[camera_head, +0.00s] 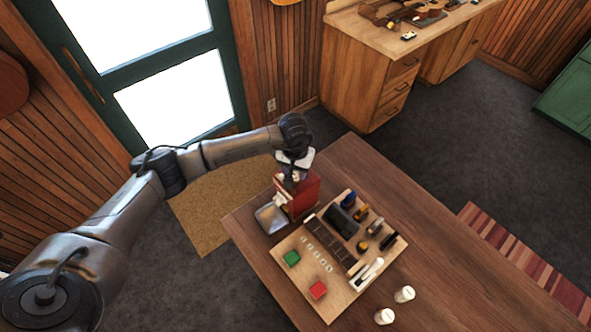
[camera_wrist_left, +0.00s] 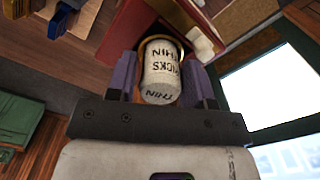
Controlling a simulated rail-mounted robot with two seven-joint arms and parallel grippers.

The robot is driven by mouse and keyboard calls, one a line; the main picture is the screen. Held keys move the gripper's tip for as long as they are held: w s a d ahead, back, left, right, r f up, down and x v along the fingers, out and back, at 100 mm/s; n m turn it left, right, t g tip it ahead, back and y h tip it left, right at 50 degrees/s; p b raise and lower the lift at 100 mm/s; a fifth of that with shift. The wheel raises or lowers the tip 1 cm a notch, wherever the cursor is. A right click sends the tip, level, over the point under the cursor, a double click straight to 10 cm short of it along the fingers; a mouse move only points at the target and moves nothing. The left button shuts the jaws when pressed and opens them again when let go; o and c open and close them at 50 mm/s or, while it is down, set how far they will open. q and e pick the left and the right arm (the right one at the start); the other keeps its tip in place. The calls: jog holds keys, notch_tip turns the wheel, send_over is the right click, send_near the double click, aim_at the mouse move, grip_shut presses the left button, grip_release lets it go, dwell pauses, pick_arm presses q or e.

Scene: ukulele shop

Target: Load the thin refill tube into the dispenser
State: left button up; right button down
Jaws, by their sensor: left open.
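The red dispenser (camera_head: 304,196) stands at the far left corner of the table, partly hidden by my left gripper (camera_head: 288,184). In the left wrist view the dispenser (camera_wrist_left: 134,24) lies just beyond my fingers. A white tube (camera_wrist_left: 160,72) with dark lettering that includes "THIN" sits between the two dark fingers. The fingers are open, one on each side of it. The tube's far end is at a brass-coloured ring (camera_wrist_left: 178,44) on the dispenser; how deep it sits I cannot tell. My right gripper is not in view.
A metal tray (camera_head: 270,218) lies before the dispenser. Two white tubes (camera_head: 385,316) (camera_head: 404,294) stand at the near edge. The table's right side is clear.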

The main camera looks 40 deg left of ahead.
pick_arm(q)
jog(key=shift+r+p, duration=0.55)
jog(key=shift+r, duration=0.95)
jog(key=shift+r+p, duration=0.95)
jog(key=shift+r, duration=1.25)
jog(key=shift+r+p, duration=0.45)
jog(key=shift+r, duration=0.85)
